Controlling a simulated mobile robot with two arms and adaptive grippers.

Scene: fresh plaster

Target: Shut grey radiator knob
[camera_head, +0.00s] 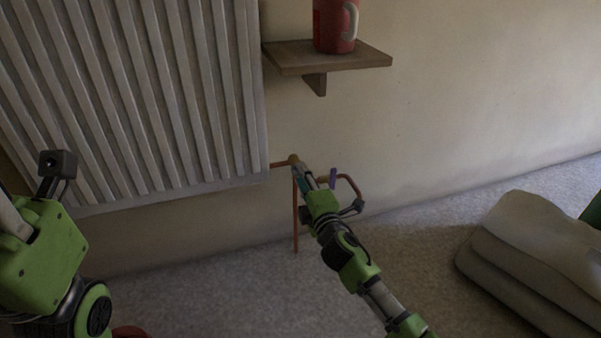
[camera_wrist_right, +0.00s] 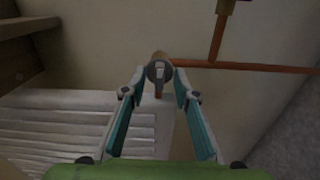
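The grey radiator knob (camera_wrist_right: 158,72) sits on the end of a tan-brown valve body in the right wrist view. In the head view the brass-coloured valve (camera_head: 294,159) shows at the radiator's lower right corner; I cannot make out the knob there behind my gripper. My right gripper (camera_head: 304,173) reaches to this valve. In the right wrist view its two teal-padded fingers (camera_wrist_right: 159,80) stand apart on either side of the knob, with small gaps visible. My left arm is at the left edge of the head view; its fingers do not show.
The ribbed radiator (camera_head: 150,90) hangs on the wall. Copper pipes (camera_head: 296,225) run beside and below the valve. A purple handle (camera_head: 333,178) is close right of my right gripper. Grey cushions (camera_head: 530,255) lie at right.

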